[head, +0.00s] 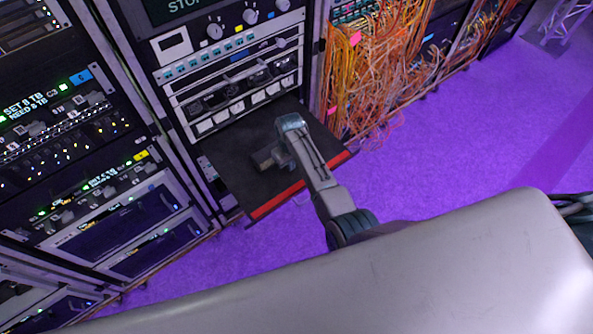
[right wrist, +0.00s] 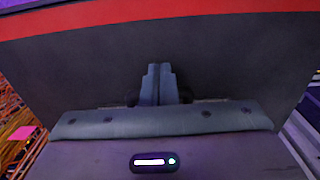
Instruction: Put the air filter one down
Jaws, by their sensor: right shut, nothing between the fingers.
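A flat dark pull-out shelf (head: 235,180) with a red front edge sticks out of the middle rack. My right gripper (head: 262,160) is over this shelf, with its arm coming in from the lower right. In the right wrist view its two fingers (right wrist: 159,70) are together with nothing between them. The dark shelf surface (right wrist: 70,70) fills most of that view, with the red edge along the top. I cannot tell whether the fingers touch the surface. I cannot make out anything as an air filter. My left gripper is not in view.
The middle rack (head: 215,50) has knobs and rows of switches above the shelf. A rack with lit screens (head: 80,140) stands at the left. Loose orange cables (head: 365,75) hang to the right of the shelf. The purple floor (head: 470,130) is open at the right.

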